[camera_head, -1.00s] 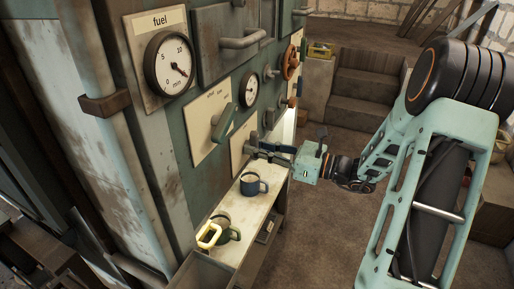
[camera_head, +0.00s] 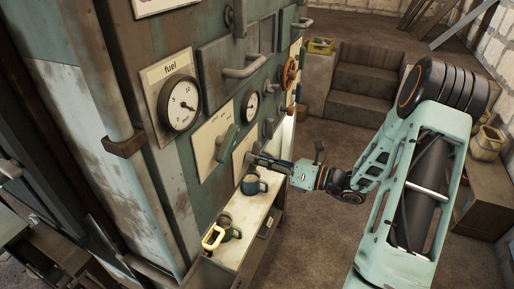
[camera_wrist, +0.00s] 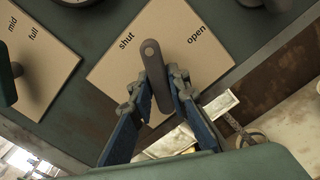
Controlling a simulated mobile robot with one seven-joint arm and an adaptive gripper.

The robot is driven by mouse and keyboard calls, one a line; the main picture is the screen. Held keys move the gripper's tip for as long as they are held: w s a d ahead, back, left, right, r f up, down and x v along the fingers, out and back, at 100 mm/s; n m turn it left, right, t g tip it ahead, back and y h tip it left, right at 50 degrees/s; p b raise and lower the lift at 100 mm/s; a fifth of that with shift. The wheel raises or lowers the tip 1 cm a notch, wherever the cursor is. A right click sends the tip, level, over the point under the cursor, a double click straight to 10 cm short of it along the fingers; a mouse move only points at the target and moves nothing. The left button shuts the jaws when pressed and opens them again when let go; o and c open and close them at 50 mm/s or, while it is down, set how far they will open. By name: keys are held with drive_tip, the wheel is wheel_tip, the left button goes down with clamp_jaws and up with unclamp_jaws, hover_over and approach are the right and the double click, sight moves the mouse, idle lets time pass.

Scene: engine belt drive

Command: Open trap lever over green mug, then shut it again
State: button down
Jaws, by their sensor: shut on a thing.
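The trap lever (camera_wrist: 153,75) is a grey bar on a cream plate marked "shut" and "open". In the wrist view it points down from its pivot, away from both words. My gripper (camera_wrist: 160,106) is shut on its lower part, one finger on each side; it also shows in the head view (camera_head: 258,160). There the fingers hide most of the lever. A dark green mug (camera_head: 229,232) stands on the narrow shelf, nearer to me than a blue mug (camera_head: 252,186). The blue mug is just below my gripper.
The shelf (camera_head: 255,221) runs along the machine wall. Another lever (camera_head: 224,143), a fuel gauge (camera_head: 180,104) and a bar handle (camera_head: 245,70) stick out of the wall. Open floor lies to the right.

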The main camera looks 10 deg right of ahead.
drive_tip(key=m+p, duration=0.1)
drive_tip(key=m, duration=0.1)
drive_tip(key=m+p, duration=0.1)
drive_tip(key=p, duration=0.1)
drive_tip(key=m+p, duration=0.2)
drive_tip(key=shift+r+m, duration=0.3)
drive_tip(key=shift+f+m+p, duration=0.1)
drive_tip(key=shift+m+p, duration=1.3)
drive_tip(key=shift+m, duration=0.8)
drive_tip(key=c, duration=1.9)
unclamp_jaws()
drive_tip(key=shift+s, duration=0.1)
drive_tip(key=v, duration=1.2)
